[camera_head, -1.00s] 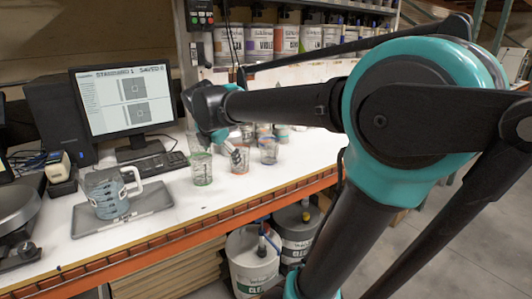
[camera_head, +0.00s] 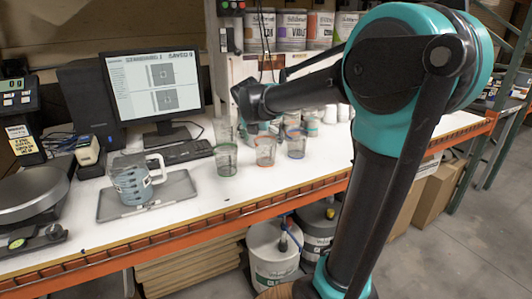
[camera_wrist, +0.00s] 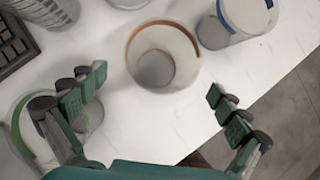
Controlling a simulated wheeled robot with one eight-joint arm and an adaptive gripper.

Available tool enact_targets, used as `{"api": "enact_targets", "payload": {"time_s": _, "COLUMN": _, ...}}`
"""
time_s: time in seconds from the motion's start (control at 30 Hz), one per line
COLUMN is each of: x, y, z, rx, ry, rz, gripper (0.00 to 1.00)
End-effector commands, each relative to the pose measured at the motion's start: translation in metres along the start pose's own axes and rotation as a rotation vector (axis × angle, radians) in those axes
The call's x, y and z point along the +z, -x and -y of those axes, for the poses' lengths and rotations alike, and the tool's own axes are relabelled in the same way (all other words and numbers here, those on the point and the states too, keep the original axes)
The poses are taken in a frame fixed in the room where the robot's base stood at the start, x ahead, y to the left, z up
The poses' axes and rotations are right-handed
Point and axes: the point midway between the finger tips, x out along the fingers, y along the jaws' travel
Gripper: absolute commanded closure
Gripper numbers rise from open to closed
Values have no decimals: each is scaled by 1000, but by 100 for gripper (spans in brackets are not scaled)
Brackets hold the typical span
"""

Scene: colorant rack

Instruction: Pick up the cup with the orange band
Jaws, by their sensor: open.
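The cup with the orange band (camera_head: 265,151) stands upright on the white bench, between a green-banded cup (camera_head: 227,160) and a blue-banded cup (camera_head: 296,144). In the wrist view the orange-banded cup (camera_wrist: 163,55) is seen from above, looks empty, and lies ahead of and between my fingertips. My gripper (camera_wrist: 158,92) is open and empty, its green-padded fingers spread wide. The left finger overlaps the green-banded cup (camera_wrist: 22,125) in that view; I cannot tell whether they touch. The blue-banded cup (camera_wrist: 237,22) is at upper right.
A measuring jug (camera_head: 132,180) stands on a grey tray (camera_head: 180,186) at left. A monitor (camera_head: 155,88) and keyboard (camera_head: 187,152) are behind it. More cups stand behind the banded ones. The bench's front edge (camera_head: 205,234) runs close in front of the cups.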

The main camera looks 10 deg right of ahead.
Motion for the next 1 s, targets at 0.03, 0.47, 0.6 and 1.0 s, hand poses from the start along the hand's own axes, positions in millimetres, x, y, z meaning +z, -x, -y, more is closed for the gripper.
{"api": "enact_targets", "payload": {"time_s": 0.03, "x": 0, "y": -5, "z": 0, "rx": 0, "ry": -1, "rz": 0, "gripper": 0}}
{"api": "enact_targets", "payload": {"time_s": 0.47, "x": 2, "y": -49, "z": 0, "rx": 0, "ry": -2, "rz": -1, "gripper": 0}}
{"api": "enact_targets", "payload": {"time_s": 0.6, "x": 2, "y": -60, "z": 1, "rx": 0, "ry": -1, "rz": -1, "gripper": 0}}
{"api": "enact_targets", "payload": {"time_s": 1.0, "x": 2, "y": -62, "z": 1, "rx": 0, "ry": -1, "rz": -1, "gripper": 18}}
